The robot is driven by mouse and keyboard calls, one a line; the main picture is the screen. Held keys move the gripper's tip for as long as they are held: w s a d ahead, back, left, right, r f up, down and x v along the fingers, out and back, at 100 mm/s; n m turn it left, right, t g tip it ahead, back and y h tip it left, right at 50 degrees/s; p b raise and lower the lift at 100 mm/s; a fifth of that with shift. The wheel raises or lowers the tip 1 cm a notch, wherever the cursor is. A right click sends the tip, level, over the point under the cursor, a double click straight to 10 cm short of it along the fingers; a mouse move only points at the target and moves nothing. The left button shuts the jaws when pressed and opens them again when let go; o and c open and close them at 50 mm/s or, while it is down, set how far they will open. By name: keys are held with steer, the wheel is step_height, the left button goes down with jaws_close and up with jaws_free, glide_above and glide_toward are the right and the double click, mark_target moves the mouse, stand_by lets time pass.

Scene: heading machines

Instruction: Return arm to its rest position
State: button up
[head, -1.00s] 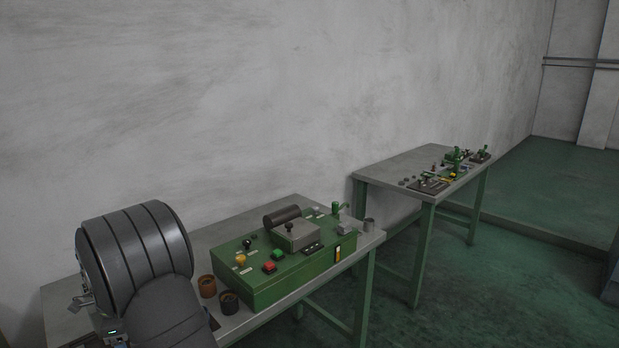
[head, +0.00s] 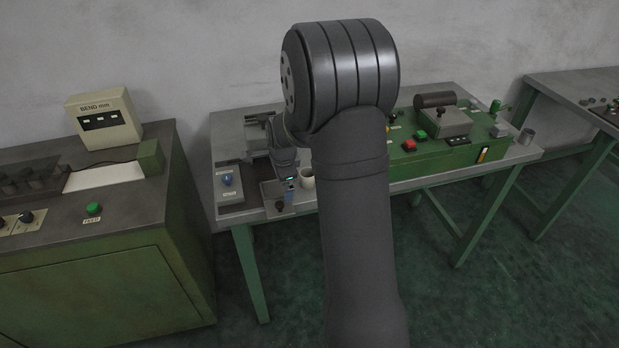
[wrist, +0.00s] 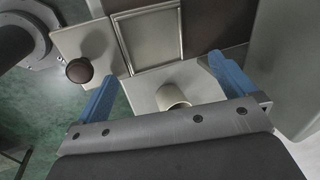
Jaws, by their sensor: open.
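My gripper (wrist: 163,84) is open in the wrist view, with its two blue fingers spread wide apart and nothing gripped. A small cream cup (wrist: 172,96) shows between the fingers on a pale plate; I cannot tell the height gap. In the head view my grey arm stands large in the middle. Its wrist end hangs over the left part of the middle bench (head: 450,183), and the fingertips cannot be made out there. The cream cup (head: 307,179) shows beside it, partly hidden by the arm.
A dark round knob (wrist: 79,70) stands near the left finger. A blue-knobbed box (head: 229,186) sits at the bench's left end. A green machine (head: 455,148) lies right of my arm. A cabinet with a bend meter (head: 104,119) stands left, and another bench (head: 575,85) right.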

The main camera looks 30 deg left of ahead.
steer(key=shift+d+f+n+t+y, duration=0.1)
steer(key=shift+d+n+t+y, duration=0.2)
steer(key=shift+d+n, duration=0.3)
steer(key=s+d+r+n+t+y, duration=0.2)
steer(key=s+d+n+t, duration=0.2)
steer(key=d+n, duration=0.3)
steer(key=s+d+r+n+t+y, duration=0.2)
steer(key=s+d+n+t+y, duration=0.1)
steer(key=d+n, duration=0.4)
steer(key=x, duration=1)
steer(key=shift+d+r, duration=0.1)
steer(key=shift+d, duration=0.05)
steer(key=v, duration=1)
steer(key=shift+a, duration=0.25)
steer(key=x, duration=0.7)
